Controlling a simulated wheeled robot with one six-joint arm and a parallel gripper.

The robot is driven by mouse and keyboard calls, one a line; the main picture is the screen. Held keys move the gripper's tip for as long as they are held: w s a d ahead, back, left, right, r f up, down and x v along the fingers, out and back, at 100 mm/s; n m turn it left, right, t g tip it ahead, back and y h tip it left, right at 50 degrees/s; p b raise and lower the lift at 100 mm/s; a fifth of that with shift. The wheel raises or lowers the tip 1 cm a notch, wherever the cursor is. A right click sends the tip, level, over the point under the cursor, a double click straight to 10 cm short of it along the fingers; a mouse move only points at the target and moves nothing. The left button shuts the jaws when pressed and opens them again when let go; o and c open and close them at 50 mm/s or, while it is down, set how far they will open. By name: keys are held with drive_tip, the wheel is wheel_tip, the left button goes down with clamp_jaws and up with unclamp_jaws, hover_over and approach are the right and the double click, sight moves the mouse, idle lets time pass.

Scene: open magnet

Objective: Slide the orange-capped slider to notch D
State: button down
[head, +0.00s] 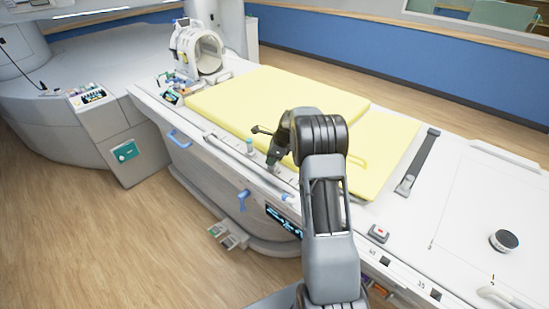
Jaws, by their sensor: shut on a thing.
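My gripper (272,168) points down at the near long edge of the white patient table, beside the yellow mattress. It is small in the head view and partly hidden by my own wrist. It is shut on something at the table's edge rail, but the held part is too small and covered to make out. No orange cap shows clearly there, so I cannot tell the slider's position along its track. No letter D or notch can be read.
The yellow mattress (245,97) lies beyond the gripper. A white ring-shaped coil (207,50) stands at the table's far end. Blue handles (243,200) stick out from the near side. A grey box with a red button (378,233) and a black-topped puck (504,240) sit at right.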

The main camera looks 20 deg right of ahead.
drive_tip(key=shift+w+a+r, duration=0.1)
drive_tip(key=shift+w+r, duration=0.05)
drive_tip(key=c, duration=1.3)
unclamp_jaws()
drive_tip(key=shift+o, duration=0.8)
drive_tip(key=shift+w+a, duration=0.15)
drive_tip(key=shift+w, duration=0.05)
drive_tip(key=shift+o, duration=1.2)
drive_tip(key=shift+s+d, duration=0.15)
drive_tip(key=shift+d, duration=0.05)
drive_tip(key=b+v, duration=0.1)
drive_tip(key=v, duration=1.2)
drive_tip(key=shift+d+r, duration=0.2)
drive_tip(key=shift+r, duration=0.05)
drive_tip(key=shift+s, duration=0.15)
